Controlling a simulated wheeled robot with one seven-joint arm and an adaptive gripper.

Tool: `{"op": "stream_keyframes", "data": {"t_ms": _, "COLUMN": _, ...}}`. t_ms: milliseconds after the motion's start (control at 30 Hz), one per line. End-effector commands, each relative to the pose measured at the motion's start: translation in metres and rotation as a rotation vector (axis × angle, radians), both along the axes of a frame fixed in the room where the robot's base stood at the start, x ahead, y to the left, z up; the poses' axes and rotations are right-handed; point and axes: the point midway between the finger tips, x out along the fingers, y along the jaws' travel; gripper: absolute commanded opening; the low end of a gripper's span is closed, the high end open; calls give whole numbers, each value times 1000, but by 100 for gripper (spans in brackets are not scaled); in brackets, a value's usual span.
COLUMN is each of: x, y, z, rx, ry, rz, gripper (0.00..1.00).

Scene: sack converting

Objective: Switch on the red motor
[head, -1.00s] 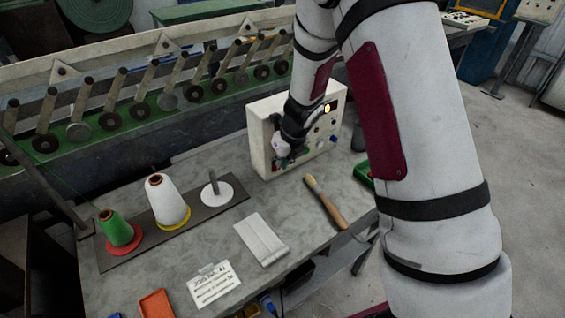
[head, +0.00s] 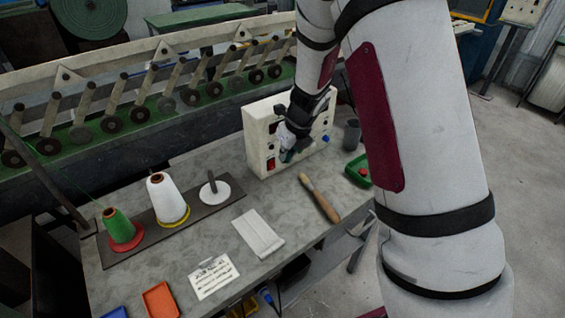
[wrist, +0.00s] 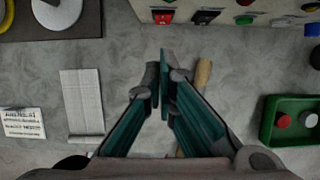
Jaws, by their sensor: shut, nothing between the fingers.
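A cream control box (head: 258,140) stands at the back right of the grey bench. A red switch (head: 271,163) sits low at the left of its front face; the same red switch (wrist: 163,17) shows at the top edge of the wrist view. I cannot tell its position. My gripper (head: 287,157) is in front of the box, just right of the red switch. In the wrist view my gripper (wrist: 160,72) has its teal fingers together and empty, pointing toward the box and apart from the switch. My wrist hides part of the panel.
Black switches (wrist: 205,17) and coloured buttons are beside the red one. A wooden-handled brush (head: 320,198) lies in front of the box. A green tray (head: 357,171), a dark cup (head: 352,134), a white slab (head: 258,233) and thread cones (head: 167,199) are also on the bench.

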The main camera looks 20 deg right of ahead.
Motion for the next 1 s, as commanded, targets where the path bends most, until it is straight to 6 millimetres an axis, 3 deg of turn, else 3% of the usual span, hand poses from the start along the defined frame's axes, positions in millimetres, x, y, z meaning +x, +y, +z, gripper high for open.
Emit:
{"op": "stream_keyframes", "data": {"t_ms": 100, "x": -3, "y": 0, "z": 23, "rx": -1, "ry": -3, "rz": 2, "gripper": 0}}
{"op": "stream_keyframes", "data": {"t_ms": 300, "x": -6, "y": -2, "z": 47, "rx": -1, "ry": -1, "rz": 1, "gripper": 0}}
{"op": "stream_keyframes", "data": {"t_ms": 1000, "x": -10, "y": 0, "z": 61, "rx": -5, "ry": -8, "rz": 42, "gripper": 0}}
